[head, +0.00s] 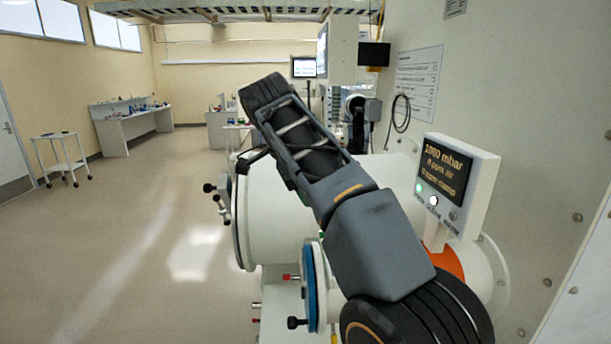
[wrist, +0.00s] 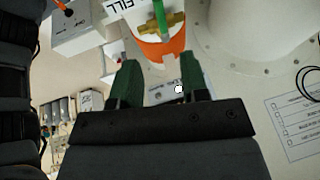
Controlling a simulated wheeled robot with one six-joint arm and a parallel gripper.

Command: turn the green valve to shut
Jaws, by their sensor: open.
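The green valve handle (wrist: 159,16) shows in the wrist view at the top edge, as a narrow green bar over a brass body (wrist: 162,24). It sits against an orange part (wrist: 160,47), with a white "FILL" label (wrist: 126,5) beside it. My gripper (wrist: 158,62) is open, its two green fingers wide apart with nothing held between them. The fingertips lie below the valve in the picture and appear apart from it. In the head view my arm crosses the middle. I cannot make out the gripper or the valve there.
In the head view, a display (head: 449,169) reading 1000 mbar stands right of my arm. The white chamber (head: 285,205) with a round door and black knobs lies behind it. A wall panel (head: 530,120) closes the right side. Floor (head: 120,250) is clear at left.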

